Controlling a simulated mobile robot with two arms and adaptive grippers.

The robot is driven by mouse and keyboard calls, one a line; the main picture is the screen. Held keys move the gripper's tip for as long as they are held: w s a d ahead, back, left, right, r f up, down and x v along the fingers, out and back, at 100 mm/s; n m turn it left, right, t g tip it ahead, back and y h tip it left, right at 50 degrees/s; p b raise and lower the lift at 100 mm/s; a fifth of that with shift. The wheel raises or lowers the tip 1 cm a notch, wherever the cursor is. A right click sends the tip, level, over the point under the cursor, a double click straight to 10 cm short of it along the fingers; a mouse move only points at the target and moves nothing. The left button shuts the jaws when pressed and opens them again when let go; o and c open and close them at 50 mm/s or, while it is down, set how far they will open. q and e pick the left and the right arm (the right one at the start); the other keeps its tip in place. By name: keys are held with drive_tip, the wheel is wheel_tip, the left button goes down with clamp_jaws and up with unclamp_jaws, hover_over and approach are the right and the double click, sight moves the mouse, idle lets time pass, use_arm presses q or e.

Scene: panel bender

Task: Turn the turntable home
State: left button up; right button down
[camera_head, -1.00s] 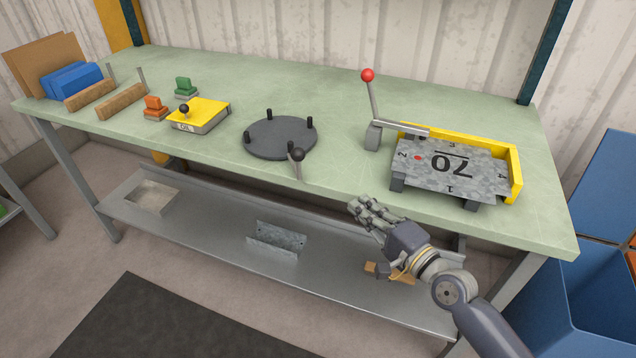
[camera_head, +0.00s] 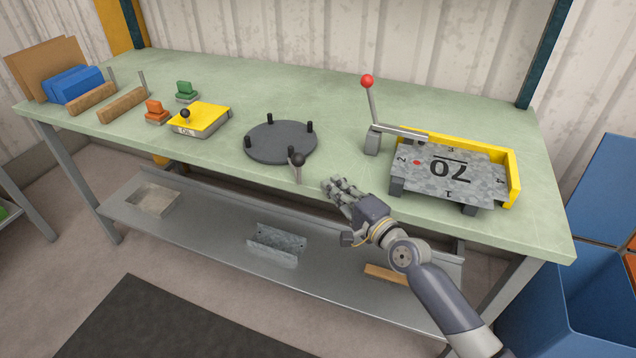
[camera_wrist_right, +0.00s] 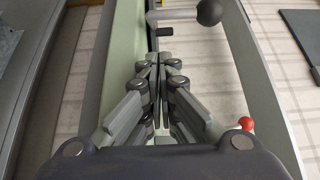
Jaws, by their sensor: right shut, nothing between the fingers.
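The turntable (camera_head: 280,143) is a dark grey disc with several short black pegs, lying on the green bench top. A handle with a black ball knob (camera_head: 298,159) stands at its front right edge; the knob also shows at the top of the right wrist view (camera_wrist_right: 209,12). My right gripper (camera_head: 333,184) is shut and empty at the front edge of the bench, right of and below the knob, apart from it. In the wrist view its closed fingers (camera_wrist_right: 158,58) point toward the knob side. My left gripper is not in view.
A yellow box (camera_head: 205,116) stands left of the turntable. A lower shelf (camera_head: 215,242) runs below the bench.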

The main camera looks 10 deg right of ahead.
sight(300, 182)
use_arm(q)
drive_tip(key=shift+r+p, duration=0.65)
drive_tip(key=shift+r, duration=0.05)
use_arm(e)
drive_tip(key=a, duration=0.1)
drive_tip(key=w+a, duration=0.1)
drive_tip(key=a, duration=0.1)
drive_tip(key=shift+w+a, duration=0.3)
drive_tip(key=shift+a, duration=0.1)
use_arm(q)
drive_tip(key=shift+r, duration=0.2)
use_arm(e)
drive_tip(key=shift+a, duration=0.1)
drive_tip(key=shift+s+a+p, duration=0.1)
drive_tip(key=shift+p, duration=0.2)
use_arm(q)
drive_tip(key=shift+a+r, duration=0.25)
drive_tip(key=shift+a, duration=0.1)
use_arm(e)
drive_tip(key=shift+a, duration=0.3)
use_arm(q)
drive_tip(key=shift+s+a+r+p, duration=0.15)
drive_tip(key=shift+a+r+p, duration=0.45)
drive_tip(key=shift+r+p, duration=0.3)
use_arm(e)
drive_tip(key=shift+s+a, duration=0.2)
drive_tip(key=shift+a, duration=0.7)
